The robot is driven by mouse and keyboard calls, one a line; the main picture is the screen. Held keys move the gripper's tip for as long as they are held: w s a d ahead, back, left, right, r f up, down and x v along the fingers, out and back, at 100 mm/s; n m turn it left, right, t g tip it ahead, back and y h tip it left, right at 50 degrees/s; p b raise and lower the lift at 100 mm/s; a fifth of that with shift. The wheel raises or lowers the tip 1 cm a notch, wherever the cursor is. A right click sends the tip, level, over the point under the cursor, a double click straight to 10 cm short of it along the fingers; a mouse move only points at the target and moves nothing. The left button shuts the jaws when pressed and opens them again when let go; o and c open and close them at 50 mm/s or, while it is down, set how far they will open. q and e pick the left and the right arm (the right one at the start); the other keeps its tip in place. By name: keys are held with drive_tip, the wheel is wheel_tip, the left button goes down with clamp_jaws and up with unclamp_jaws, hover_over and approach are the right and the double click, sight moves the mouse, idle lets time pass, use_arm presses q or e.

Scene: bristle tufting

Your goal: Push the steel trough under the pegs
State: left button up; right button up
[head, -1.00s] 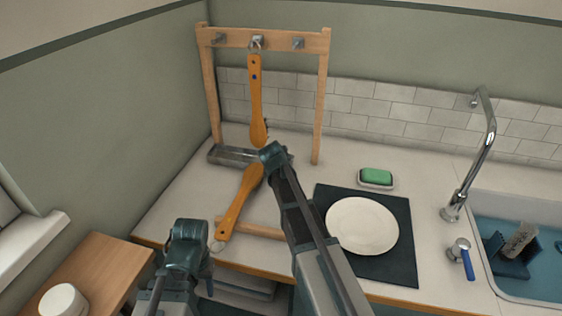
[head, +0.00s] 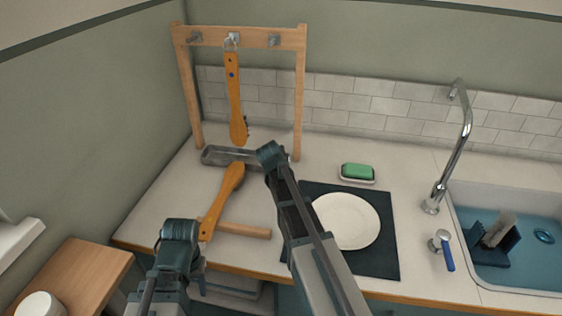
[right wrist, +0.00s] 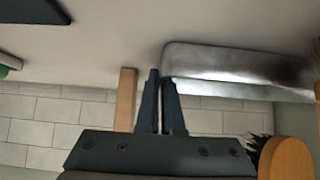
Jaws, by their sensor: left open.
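The steel trough (head: 222,156) lies on the counter between the feet of the wooden peg rack (head: 270,33), beneath its pegs. It also shows in the right wrist view (right wrist: 240,66). My right gripper (right wrist: 160,76) is at the trough's right end as seen from the head, its narrow fingers shut with nothing visible between them. They overlap the trough's end in view; contact is unclear. An orange brush (head: 235,95) hangs from the middle peg, above the trough. My left gripper (head: 180,232) is near the counter's front edge; its fingertips are mostly hidden.
A second orange brush (head: 223,200) lies in front of the trough, its handle end near my left gripper, beside a wooden rod (head: 240,229). A plate (head: 348,219) on a dark mat (head: 385,262), a green sponge (head: 358,171) and the sink (head: 470,202) are right.

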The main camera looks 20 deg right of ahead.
drive_tip(key=o, duration=0.5)
drive_tip(key=p+v, duration=0.9)
drive_tip(key=v, duration=0.4)
drive_tip(key=shift+s+r, duration=0.25)
drive_tip(key=shift+s, duration=0.05)
drive_tip(key=s+a+f+n+g+y+p, duration=0.2)
drive_tip(key=s+a+n+g, duration=0.6)
drive_tip(key=s+a, duration=1.2)
drive_tip(key=s+n+y+p, duration=0.2)
drive_tip(key=s, duration=0.2)
drive_tip(key=shift+f+p, duration=0.25)
drive_tip(key=shift+p, duration=0.1)
drive_tip(key=shift+a, duration=0.1)
